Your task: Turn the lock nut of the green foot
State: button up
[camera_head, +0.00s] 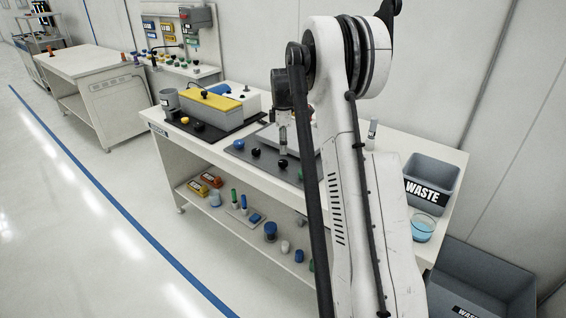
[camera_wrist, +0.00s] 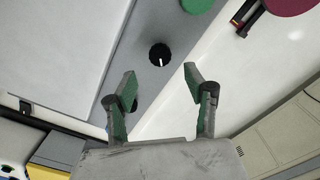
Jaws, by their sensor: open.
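A green round part (camera_wrist: 197,4), which may be the green foot, shows cut off at the top edge of the wrist view. In the head view a small green part (camera_head: 301,175) sits on the dark plate near my arm. I cannot make out a lock nut on it. My gripper (camera_wrist: 160,72) is open and empty, its green-padded fingers spread wide. A black knob (camera_wrist: 160,52) with a white mark lies just ahead of the fingertips, midway between them in the picture. The green part lies farther ahead and to the right.
Black knobs (camera_head: 282,163) and a blue one (camera_head: 238,144) stand along the plate. A maroon disc (camera_wrist: 290,4) is at the wrist view's upper right. A yellow-topped box (camera_head: 207,100) stands left on the bench; a grey waste bin (camera_head: 432,178) stands right. My arm hides part of the bench.

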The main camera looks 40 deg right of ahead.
aim_at(283, 163)
notch_tip(283, 163, down, 8)
dwell(0.4)
jog(key=shift+c, duration=0.5)
jog(key=c, duration=1)
